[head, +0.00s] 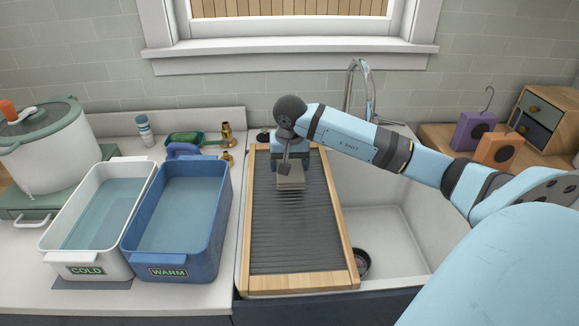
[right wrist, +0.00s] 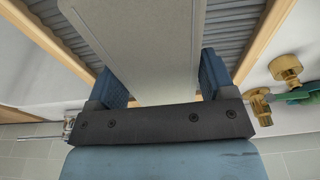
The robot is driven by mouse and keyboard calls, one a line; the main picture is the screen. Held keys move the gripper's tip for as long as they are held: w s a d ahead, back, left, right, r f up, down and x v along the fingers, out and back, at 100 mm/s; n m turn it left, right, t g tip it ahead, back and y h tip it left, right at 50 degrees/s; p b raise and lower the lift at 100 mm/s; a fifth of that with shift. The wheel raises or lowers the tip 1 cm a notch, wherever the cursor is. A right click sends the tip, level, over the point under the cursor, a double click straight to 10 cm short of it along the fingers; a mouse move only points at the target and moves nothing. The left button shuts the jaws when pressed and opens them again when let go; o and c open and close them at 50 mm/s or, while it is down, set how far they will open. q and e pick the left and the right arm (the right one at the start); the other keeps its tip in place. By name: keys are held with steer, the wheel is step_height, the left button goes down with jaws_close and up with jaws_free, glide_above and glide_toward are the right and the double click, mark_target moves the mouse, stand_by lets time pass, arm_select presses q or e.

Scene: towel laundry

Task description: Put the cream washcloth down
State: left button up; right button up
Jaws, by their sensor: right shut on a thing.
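The cream washcloth (head: 290,178) is a small, pale, folded piece over the upper half of the ribbed washboard (head: 297,238) in the head view. My right gripper (head: 291,164) is shut on it, reaching in from the right. In the right wrist view the washcloth (right wrist: 143,45) runs as a flat strip between the two fingers of the gripper (right wrist: 165,78), with the grey ribs (right wrist: 228,38) behind it. I cannot tell whether the washcloth touches the ribs. My left gripper is not in view.
The wood-framed washboard lies over the left part of the white sink (head: 390,235). Left of it stand a blue WARM tub (head: 172,272) and a white COLD tub (head: 55,250), both holding water. A faucet (head: 352,85) rises behind. The lower washboard is clear.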

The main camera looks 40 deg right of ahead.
steer(key=shift+f, duration=0.65)
steer(key=shift+f, duration=0.15)
steer(key=o, duration=0.9)
steer(key=shift+o, duration=0.2)
step_height(320, 180, up, 12)
steer(key=s+a, duration=0.1)
steer(key=shift+s, duration=0.2)
steer(key=shift+a, duration=0.1)
